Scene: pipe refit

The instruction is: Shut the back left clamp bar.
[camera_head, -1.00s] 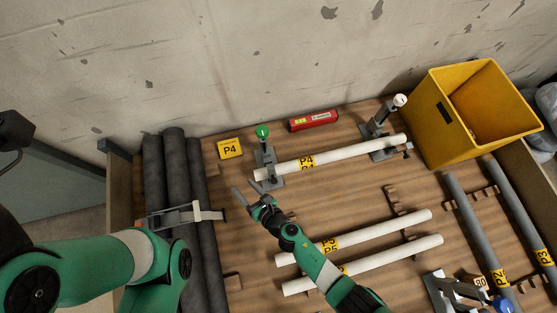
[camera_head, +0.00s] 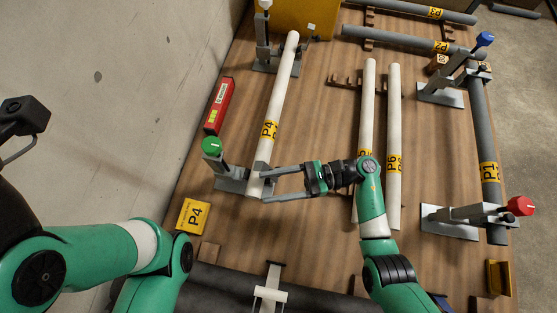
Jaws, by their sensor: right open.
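The back left clamp (camera_head: 231,180) has a grey base and a bar with a green knob (camera_head: 212,146). The bar stands up, raised off the pipe. The white P4 pipe (camera_head: 279,91) lies with its near end at this clamp. My right gripper (camera_head: 264,187) is open and empty, its two fingers pointing left at the pipe's near end, beside the clamp base. Whether the fingers touch pipe or clamp I cannot tell. The other clamp on P4, with a white knob (camera_head: 265,4), also has its bar up. My left gripper is out of view; only its arm shows.
Two white pipes (camera_head: 394,120) lie under and beyond my right forearm. Blue-knob (camera_head: 484,39) and red-knob (camera_head: 520,206) clamps stand at the dark P1 pipe (camera_head: 487,150).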

